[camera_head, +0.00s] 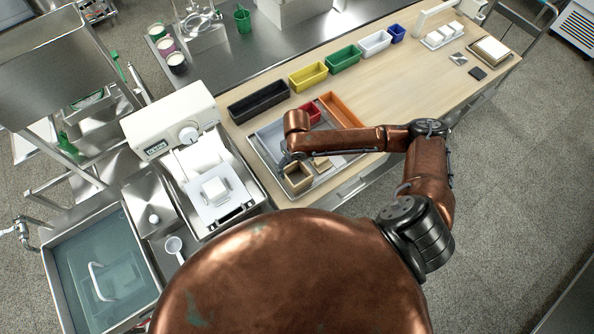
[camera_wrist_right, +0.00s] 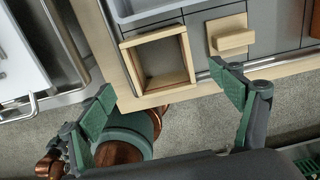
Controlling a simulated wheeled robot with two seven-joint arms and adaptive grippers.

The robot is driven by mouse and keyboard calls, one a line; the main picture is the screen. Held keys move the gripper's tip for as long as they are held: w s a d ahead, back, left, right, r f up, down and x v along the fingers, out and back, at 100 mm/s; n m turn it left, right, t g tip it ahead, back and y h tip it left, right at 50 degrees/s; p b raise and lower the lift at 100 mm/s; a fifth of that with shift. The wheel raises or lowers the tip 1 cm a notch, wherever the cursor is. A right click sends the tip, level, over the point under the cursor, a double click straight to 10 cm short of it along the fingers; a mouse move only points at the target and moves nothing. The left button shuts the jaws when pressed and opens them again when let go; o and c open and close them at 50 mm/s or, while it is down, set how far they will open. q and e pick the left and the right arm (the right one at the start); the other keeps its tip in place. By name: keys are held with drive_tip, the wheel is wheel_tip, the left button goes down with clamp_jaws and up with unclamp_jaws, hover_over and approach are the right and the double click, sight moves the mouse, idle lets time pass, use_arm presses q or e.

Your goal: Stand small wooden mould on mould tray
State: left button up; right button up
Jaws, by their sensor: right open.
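The small wooden mould (camera_head: 298,177), an open square box of pale wood, is at the front left of the bench. In the right wrist view the mould (camera_wrist_right: 187,42) shows its open side and dark inside. My right gripper (camera_wrist_right: 168,98) is open and empty, its green fingertips spread on either side below the mould, apart from it. In the head view the right gripper (camera_head: 288,156) is small and partly hidden by my arm. A grey tray (camera_head: 257,147), seemingly the mould tray, lies beside the mould; its edge tops the right wrist view (camera_wrist_right: 150,13). My left gripper is not in view.
A wooden piece with a raised block (camera_head: 320,164) lies right of the mould. A red bin (camera_head: 311,112), an orange bin (camera_head: 341,109) and a black bin (camera_head: 258,101) stand behind. The white mill machine (camera_head: 170,122) is at the left. The bench's right half is mostly clear.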

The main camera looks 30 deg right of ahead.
wheel_tip(320, 180, up, 6)
idle(1.6)
